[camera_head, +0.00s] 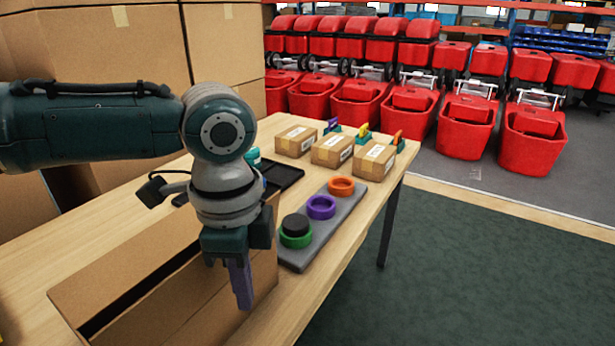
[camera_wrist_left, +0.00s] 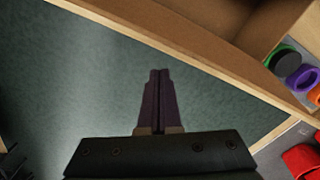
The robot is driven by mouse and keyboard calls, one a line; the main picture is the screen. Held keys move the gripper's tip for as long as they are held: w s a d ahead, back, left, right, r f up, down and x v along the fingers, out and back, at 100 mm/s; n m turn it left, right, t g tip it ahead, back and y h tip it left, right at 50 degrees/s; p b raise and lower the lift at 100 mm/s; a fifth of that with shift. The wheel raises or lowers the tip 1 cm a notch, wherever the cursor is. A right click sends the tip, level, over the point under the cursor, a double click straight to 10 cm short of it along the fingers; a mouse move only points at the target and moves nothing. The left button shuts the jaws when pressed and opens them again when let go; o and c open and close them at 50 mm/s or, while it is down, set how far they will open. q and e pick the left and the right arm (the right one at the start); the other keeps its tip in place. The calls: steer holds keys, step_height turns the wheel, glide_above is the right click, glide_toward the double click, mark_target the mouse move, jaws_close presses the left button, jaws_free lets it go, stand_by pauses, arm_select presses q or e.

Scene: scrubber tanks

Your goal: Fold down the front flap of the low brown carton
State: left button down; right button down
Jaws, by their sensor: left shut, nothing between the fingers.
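The low brown carton (camera_head: 200,316) stands on the near part of the wooden table. A dark gap shows between its top panels, so its top is partly open. My left gripper (camera_head: 243,298) points down, shut and empty, in front of the carton's right part and hides some of it. In the left wrist view the shut purple fingers (camera_wrist_left: 160,78) show against the green floor, below the table-side edge of the picture's brown strip. The carton (camera_wrist_left: 205,18) shows at the top there. I cannot tell whether the fingers touch the front flap. My right gripper is out of view.
A grey board (camera_head: 330,226) with green, purple and orange rings lies right of the carton; a black disc (camera_head: 295,223) sits on the green ring. Small cartons (camera_head: 332,151) and a black tray (camera_head: 284,176) are behind. Large stacked cartons (camera_head: 95,45) stand left. Green floor (camera_head: 440,270) is clear.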

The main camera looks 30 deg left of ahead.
mark_target(199, 254)
arm_select(q)
steer(key=shift+a, duration=0.1)
steer(key=shift+w+a+r+p, duration=0.1)
steer(key=shift+a+r+p, duration=0.15)
steer(key=shift+a, duration=0.95)
steer(key=shift+w+a+r+p, duration=0.1)
steer(key=shift+a+r+p, duration=0.15)
steer(key=shift+a, duration=1)
steer(key=shift+w+a+r+p, duration=0.15)
steer(key=shift+a+r, duration=0.1)
steer(key=shift+a, duration=0.95)
steer(key=shift+s, duration=0.1)
steer(key=shift+a, duration=0.1)
steer(key=shift+w+a+b, duration=0.2)
steer(key=shift+a+b, duration=0.3)
steer(key=shift+a, duration=1.65)
steer(key=shift+f, duration=0.1)
